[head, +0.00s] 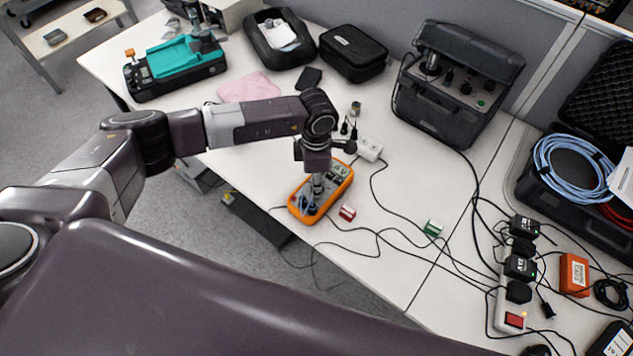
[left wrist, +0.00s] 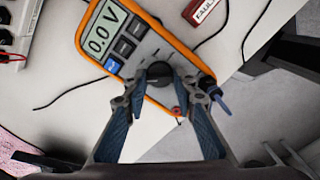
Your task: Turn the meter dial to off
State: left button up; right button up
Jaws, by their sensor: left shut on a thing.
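The orange meter (head: 337,183) lies on the white table near its front edge. In the left wrist view the meter (left wrist: 92,65) shows a lit display (left wrist: 102,28) reading "0.0 V", with grey buttons and one blue button below it. The black round dial (left wrist: 158,73) sits lower on its face. My left gripper (head: 313,205) reaches down over the meter's lower half. In the left wrist view its two blue-grey fingers (left wrist: 165,88) are closed on the dial from both sides. The dial's pointer mark is too small to read. My right gripper is not in view.
A red-and-white block (head: 347,212), labelled "FAUL…" in the left wrist view (left wrist: 205,10), lies beside the meter. A green block (head: 433,229) and black cables lie to the right. A white socket strip (head: 370,149) stands behind the meter.

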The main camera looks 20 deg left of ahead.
pick_arm(q)
jog(key=n+b, duration=0.2)
jog(key=n, duration=0.2)
jog(key=shift+f, duration=0.1)
jog(key=shift+n+b, duration=0.75)
jog(key=shift+n, duration=1.05)
jog(key=o, duration=1.2)
jog(key=shift+c, duration=0.2)
jog(key=shift+r, duration=0.2)
notch_tip(320, 180, up, 12)
jog(key=shift+d+f, duration=0.1)
